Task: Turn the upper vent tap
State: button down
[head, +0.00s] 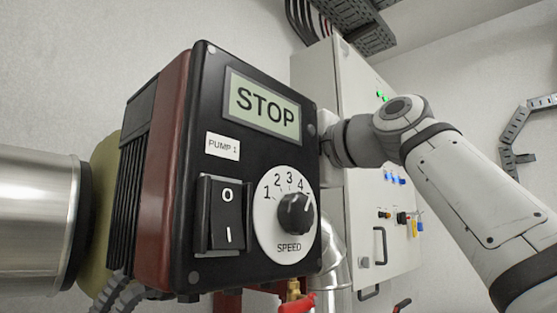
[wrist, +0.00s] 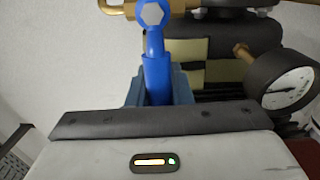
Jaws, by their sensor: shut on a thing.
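A blue lever handle (wrist: 155,45) with a pale hexagonal nut at its top end shows in the wrist view, in front of a brass fitting (wrist: 118,8). I take it to be the upper vent tap's handle. My gripper (wrist: 160,88) is shut on the lower part of this handle, with a slate-blue finger on each side. The handle points nearly straight down in the picture. In the head view my arm reaches in from the right, and my gripper and the blue handle are hidden behind the pump box.
The black and red pump box (head: 215,150) with a STOP display stands close in front. A grey cabinet (head: 345,160) is behind it. A red-handled valve (head: 298,304) shows at the bottom. In the wrist view a round gauge (wrist: 290,88) is close on the right.

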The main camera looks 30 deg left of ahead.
jog(key=shift+w, duration=0.1)
jog(key=c, duration=1.3)
grip_release()
jog(key=shift+d, duration=0.15)
jog(key=shift+d+f, duration=0.1)
jog(key=shift+d, duration=0.25)
jog(key=b+v, duration=0.2)
jog(key=v, duration=0.5)
